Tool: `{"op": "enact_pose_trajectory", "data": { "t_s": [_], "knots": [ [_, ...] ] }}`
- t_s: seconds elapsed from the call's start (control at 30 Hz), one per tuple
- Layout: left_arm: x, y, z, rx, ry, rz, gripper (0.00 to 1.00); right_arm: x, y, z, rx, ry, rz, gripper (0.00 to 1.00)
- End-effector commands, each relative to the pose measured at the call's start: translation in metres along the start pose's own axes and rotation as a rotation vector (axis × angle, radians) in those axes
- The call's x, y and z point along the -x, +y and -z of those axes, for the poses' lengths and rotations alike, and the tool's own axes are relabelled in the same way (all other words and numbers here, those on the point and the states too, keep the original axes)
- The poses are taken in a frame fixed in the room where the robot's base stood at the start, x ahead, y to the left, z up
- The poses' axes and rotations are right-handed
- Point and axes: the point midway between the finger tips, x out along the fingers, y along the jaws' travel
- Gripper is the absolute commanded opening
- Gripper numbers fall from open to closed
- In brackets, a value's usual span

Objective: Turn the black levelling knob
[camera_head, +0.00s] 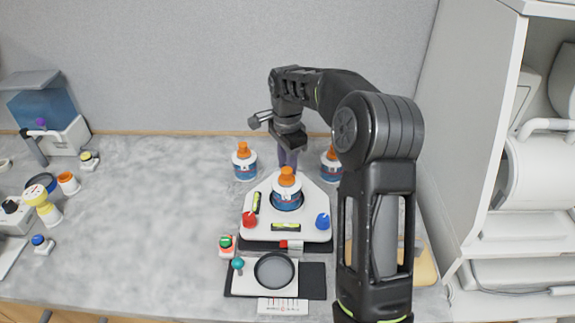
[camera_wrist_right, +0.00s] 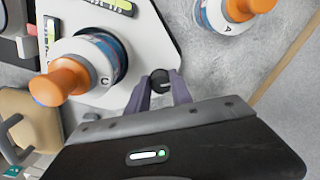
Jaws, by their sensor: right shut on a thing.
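The black levelling knob (camera_wrist_right: 159,80) sits at the rear corner of a white triangular levelling platform (camera_head: 313,192); a pale line marks its top. My right gripper (camera_head: 288,162) reaches down to that corner and hides the knob in the head view. In the right wrist view the purple-grey fingers of my right gripper (camera_wrist_right: 160,88) stand on either side of the knob, shut on it. A red knob (camera_head: 249,219) and a blue knob (camera_head: 323,221) are at the front corners. Two yellow-green bubble levels (camera_head: 285,227) lie on the platform. My left gripper is not in view.
An orange-capped bottle (camera_head: 287,195) stands on the platform close to my right gripper. Two similar bottles stand behind, one at left (camera_head: 244,163), one at right (camera_head: 331,166). The counter left of the platform is mostly clear.

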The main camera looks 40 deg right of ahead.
Motion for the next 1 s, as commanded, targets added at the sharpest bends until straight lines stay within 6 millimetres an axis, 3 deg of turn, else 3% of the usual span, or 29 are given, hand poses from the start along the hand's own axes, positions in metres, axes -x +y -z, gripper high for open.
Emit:
{"op": "enact_pose_trajectory", "data": {
  "t_s": [1.0],
  "knots": [
    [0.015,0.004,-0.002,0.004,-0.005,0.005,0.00,0.003,-0.004,0.001,-0.963,0.034,-0.014,0.00]
  ]
}}
